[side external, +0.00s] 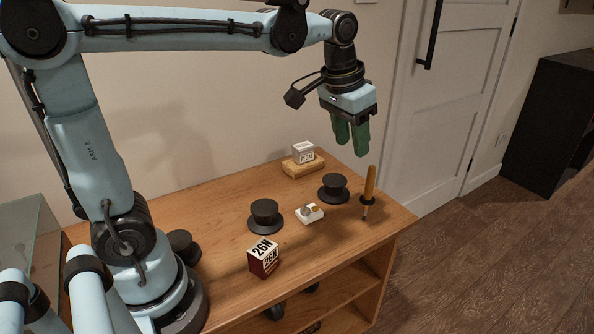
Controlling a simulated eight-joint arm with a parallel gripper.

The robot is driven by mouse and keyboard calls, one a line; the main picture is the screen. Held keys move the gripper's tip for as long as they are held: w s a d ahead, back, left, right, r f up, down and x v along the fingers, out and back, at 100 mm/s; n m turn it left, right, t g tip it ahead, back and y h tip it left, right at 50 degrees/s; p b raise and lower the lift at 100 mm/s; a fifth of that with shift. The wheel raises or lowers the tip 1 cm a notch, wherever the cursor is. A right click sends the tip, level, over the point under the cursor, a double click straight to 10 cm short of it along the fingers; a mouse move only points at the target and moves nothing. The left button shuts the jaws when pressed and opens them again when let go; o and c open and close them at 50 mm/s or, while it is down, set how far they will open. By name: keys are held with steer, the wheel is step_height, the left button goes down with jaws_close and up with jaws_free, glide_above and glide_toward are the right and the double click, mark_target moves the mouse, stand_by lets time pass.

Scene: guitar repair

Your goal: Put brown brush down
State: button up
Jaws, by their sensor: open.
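The brown brush (370,182) has an orange-brown handle and a dark collar, with a narrow lower end. It is upright near the right end of the wooden table (225,215), its lower end at the tabletop. I cannot tell whether it stands unaided. My gripper (350,149) has green fingers pointing down. It is open and empty above the table's back right part. The fingertips are a little above and left of the top of the brush handle, apart from it in the picture.
Two black spool-like pieces (265,215) (334,187) stand mid-table. A small white piece (310,213) lies between them. A dark red and white box (264,259) is near the front edge. A white block (303,151) sits on a wooden base (303,167) at the back.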

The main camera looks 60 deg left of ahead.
steer(key=s+f+t, duration=0.4)
steer(key=s+f, duration=0.2)
steer(key=s, duration=0.4)
steer(key=shift+f, duration=0.4)
steer(key=shift+s, duration=0.1)
stand_by(0.6)
